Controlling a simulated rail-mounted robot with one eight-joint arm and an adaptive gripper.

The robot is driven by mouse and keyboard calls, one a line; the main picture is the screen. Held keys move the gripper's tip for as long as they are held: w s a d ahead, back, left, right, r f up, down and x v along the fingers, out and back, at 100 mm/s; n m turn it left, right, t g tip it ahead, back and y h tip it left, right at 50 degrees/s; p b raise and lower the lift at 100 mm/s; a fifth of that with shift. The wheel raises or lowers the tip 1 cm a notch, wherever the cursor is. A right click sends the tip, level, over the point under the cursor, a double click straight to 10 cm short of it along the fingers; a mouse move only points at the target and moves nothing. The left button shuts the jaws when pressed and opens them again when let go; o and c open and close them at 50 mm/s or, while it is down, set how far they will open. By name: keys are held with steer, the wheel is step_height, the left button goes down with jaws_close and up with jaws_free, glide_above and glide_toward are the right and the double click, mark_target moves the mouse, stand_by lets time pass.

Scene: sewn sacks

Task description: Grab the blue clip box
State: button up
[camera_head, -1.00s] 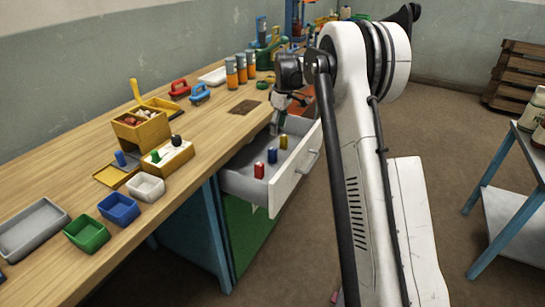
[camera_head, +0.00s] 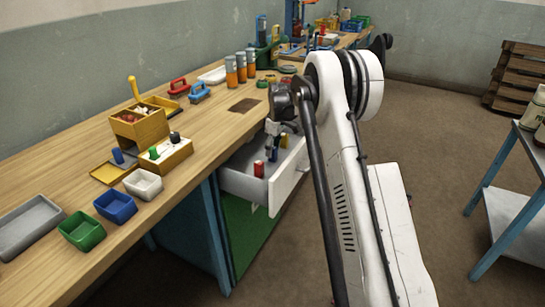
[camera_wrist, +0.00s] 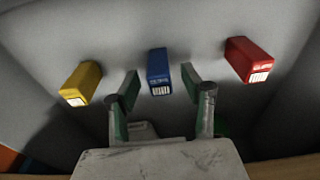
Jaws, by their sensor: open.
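The blue clip box (camera_wrist: 158,72) stands in the open drawer, centred in the wrist view between the yellow box (camera_wrist: 81,83) and the red box (camera_wrist: 248,60). My gripper (camera_wrist: 160,84) is open and empty, with one finger on each side of the blue box. I cannot tell whether the fingers touch it. In the head view my gripper (camera_head: 272,148) reaches down into the drawer and partly covers the blue box (camera_head: 273,155). The red box (camera_head: 259,169) and the yellow box (camera_head: 284,142) show beside it.
The white drawer (camera_head: 289,183) is pulled out from the wooden workbench (camera_head: 205,125), and its walls surround the boxes. Small coloured trays, a wooden holder (camera_head: 168,153) and orange canisters (camera_head: 231,71) stand on the bench. A blue side table (camera_head: 505,195) is at right.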

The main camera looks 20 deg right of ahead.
steer(key=shift+f, duration=0.3)
jaws_close()
steer(key=shift+r, duration=0.1)
